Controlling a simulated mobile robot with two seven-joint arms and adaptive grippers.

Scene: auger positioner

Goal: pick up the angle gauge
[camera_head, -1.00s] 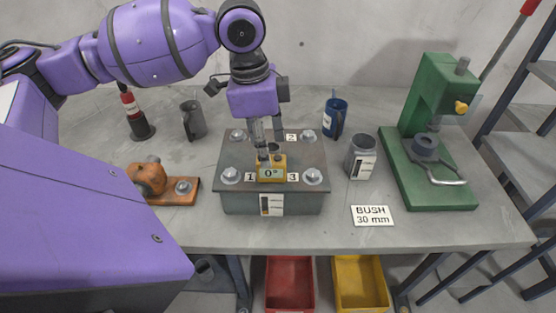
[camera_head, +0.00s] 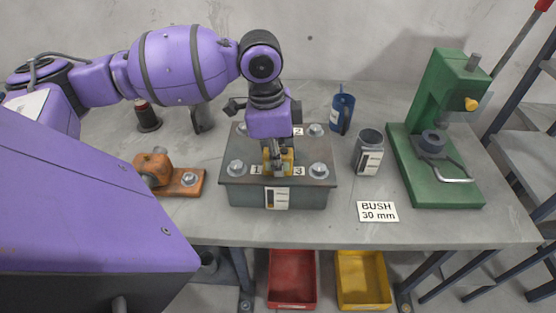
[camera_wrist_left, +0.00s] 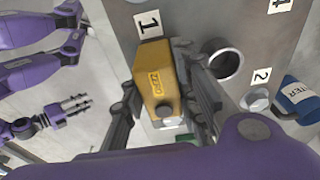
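The angle gauge (camera_head: 287,160) is a small yellow box on top of the grey steel block (camera_head: 245,193), between the number tags 1 and 3. In the left wrist view the gauge (camera_wrist_left: 155,75) shows its ZERO label and a dark round knob. My left gripper (camera_head: 278,163) is down over it from above. The gauge's display is mostly hidden behind the fingers. My right gripper (camera_wrist_left: 76,105) shows small at the left of that view, fingers apart and empty.
Bolts (camera_head: 236,167) stand at the block's corners. An orange vise-like fixture (camera_head: 155,170) is left, a grey canister (camera_head: 368,153) and blue mug (camera_head: 342,112) right, and a green press (camera_head: 440,120) farther right. A BUSH 30 mm card (camera_head: 378,211) lies on the bench front.

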